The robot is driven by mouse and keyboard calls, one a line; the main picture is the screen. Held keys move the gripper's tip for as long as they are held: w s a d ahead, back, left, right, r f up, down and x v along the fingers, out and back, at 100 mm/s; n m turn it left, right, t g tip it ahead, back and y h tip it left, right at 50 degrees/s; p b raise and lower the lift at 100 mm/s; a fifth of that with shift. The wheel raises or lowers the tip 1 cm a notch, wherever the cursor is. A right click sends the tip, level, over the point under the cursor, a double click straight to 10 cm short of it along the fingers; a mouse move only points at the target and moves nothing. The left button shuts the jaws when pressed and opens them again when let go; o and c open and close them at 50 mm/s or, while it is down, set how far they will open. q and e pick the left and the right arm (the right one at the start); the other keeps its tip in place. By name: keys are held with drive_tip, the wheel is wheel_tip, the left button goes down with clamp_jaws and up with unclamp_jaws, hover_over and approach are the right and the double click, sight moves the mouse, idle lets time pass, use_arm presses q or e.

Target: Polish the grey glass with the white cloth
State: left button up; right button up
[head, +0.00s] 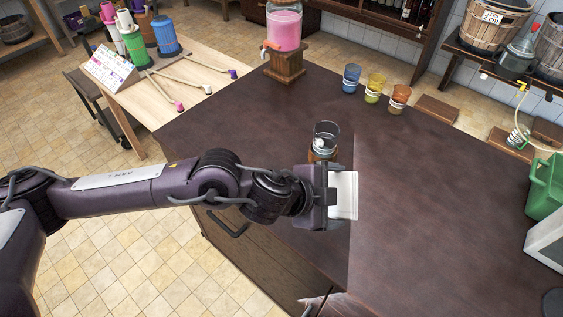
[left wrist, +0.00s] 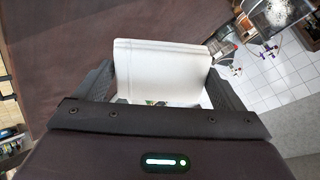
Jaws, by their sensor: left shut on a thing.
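The grey glass (head: 327,131) shows in the head view near the middle of the dark counter, just beyond my left gripper. Its lower part looks brownish and is partly hidden by the gripper and wrist. My left gripper (head: 333,194) is shut on the white cloth (head: 343,196), which hangs out to the right of the fingers as a folded pale pad. In the left wrist view the cloth (left wrist: 160,72) stands between the two dark fingers. The cloth appears apart from the glass.
Blue (head: 351,79), yellow (head: 374,88) and orange (head: 398,98) glasses stand at the counter's back. A pink dispenser (head: 284,28) on a wooden stand is at the back left. A green container (head: 545,187) is at the right. The counter's right part (head: 440,200) is clear.

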sight(334, 176)
use_arm(q)
drive_tip(key=w+h, duration=0.1)
drive_tip(key=w+a+r+t+h, duration=0.1)
drive_tip(key=w+a+h, duration=0.1)
drive_tip(key=shift+r+t+h, duration=0.3)
drive_tip(key=shift+r+t, duration=0.1)
drive_tip(key=w+a+n+t+y, duration=0.2)
drive_tip(key=w+a+n+t, duration=0.15)
drive_tip(key=a+t, duration=0.45)
drive_tip(key=shift+n+g, duration=0.25)
drive_tip(key=shift+g, duration=0.35)
drive_tip(key=shift+w+a+f+b+x, duration=0.15)
drive_tip(key=shift+b+x, duration=0.2)
drive_tip(key=shift+x, duration=0.5)
drive_tip(key=shift+w+a+f+b+x, duration=0.1)
drive_tip(key=shift+b+x, duration=0.2)
drive_tip(key=shift+x, duration=0.6)
drive_tip(key=shift+w+a+f+b+x, duration=0.15)
drive_tip(key=shift+b+x, duration=0.2)
drive_tip(key=shift+x, duration=0.5)
use_arm(e)
drive_tip(key=shift+s+d+f, duration=0.1)
drive_tip(key=shift+f, duration=0.9)
use_arm(q)
drive_tip(key=shift+s, duration=0.1)
drive_tip(key=shift+w+d, duration=0.25)
drive_tip(key=shift+w, duration=0.15)
use_arm(e)
drive_tip(key=shift+f, duration=0.1)
